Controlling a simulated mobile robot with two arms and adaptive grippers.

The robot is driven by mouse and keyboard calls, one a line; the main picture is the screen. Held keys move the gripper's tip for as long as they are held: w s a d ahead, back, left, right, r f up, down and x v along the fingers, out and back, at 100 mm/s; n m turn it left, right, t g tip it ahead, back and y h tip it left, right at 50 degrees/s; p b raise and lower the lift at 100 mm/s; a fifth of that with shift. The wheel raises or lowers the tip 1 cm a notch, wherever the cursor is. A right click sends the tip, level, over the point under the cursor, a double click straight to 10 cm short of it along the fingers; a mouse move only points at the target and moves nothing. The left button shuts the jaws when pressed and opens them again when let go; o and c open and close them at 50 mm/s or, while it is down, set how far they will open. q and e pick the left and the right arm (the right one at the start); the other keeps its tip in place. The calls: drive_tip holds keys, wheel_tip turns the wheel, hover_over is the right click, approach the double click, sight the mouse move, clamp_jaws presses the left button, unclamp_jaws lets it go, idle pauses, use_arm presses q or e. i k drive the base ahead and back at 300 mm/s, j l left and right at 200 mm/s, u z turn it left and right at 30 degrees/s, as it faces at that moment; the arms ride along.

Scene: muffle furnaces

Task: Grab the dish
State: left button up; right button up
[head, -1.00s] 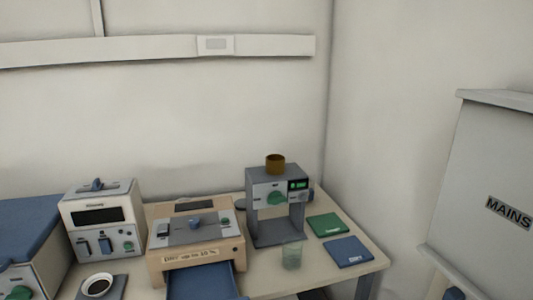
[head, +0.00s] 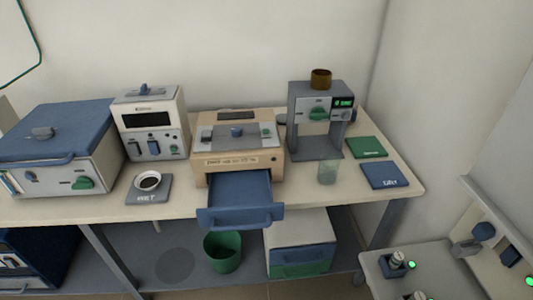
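A small round white dish (head: 139,187) with dark contents sits on a grey labelled mat (head: 161,195) near the front edge of the table, left of centre. It stands in front of a white device with a dark window (head: 149,105). Neither of my grippers is in the head view.
An open blue drawer (head: 240,190) juts past the table edge from a tan machine (head: 216,163). A blue-lidded box (head: 60,135) stands left of the dish. A green bin (head: 222,252) stands below.

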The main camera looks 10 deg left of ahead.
sight(148, 181)
drive_tip(key=u, duration=1.2)
